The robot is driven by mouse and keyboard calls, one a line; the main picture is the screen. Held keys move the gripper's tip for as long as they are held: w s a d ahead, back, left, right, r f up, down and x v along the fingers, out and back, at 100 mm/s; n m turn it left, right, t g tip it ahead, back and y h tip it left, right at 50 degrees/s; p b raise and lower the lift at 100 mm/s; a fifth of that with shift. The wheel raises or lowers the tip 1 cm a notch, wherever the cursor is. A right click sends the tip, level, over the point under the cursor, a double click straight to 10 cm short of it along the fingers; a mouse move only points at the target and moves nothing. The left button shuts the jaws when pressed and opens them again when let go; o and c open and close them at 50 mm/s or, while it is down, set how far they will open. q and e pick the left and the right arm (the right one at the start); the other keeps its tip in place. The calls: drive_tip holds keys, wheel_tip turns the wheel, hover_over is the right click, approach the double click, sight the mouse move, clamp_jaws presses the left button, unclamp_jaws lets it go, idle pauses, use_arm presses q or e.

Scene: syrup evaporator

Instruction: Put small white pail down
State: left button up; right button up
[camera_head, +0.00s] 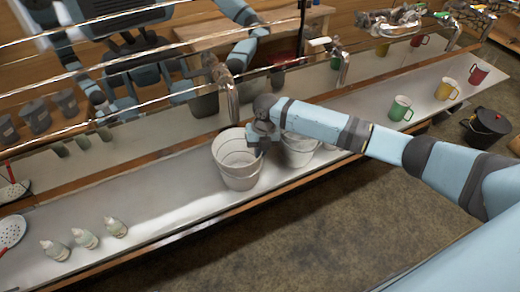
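A white pail (233,163) is at the middle of the long pale counter (165,200), near its front edge. It looks upright, and a band or second rim shows partway down its side. My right gripper (262,148) comes from the right and points down at the pail's right rim, overlapping it in the picture. The fingers are small and dark, so their gap and grip cannot be made out. A second white pail (300,152) stands just to the right, partly hidden behind my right forearm. My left gripper is not directly in view.
Small white bottles (84,239) stand at the counter's left front. A metal tap (228,100) rises behind the pails. A green mug (400,108), yellow mug (447,89) and red mug (479,74) stand to the right. A black bucket (486,127) is beyond the counter.

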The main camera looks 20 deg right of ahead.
drive_tip(key=o, duration=0.4)
drive_tip(key=shift+r, duration=0.1)
drive_tip(key=r, duration=0.4)
drive_tip(key=d+r, duration=0.1)
drive_tip(key=r, duration=0.3)
drive_tip(key=r+b, duration=0.1)
drive_tip(key=r, duration=0.2)
drive_tip(key=shift+w+d+r, duration=0.35)
drive_tip(key=shift+d+r, duration=0.05)
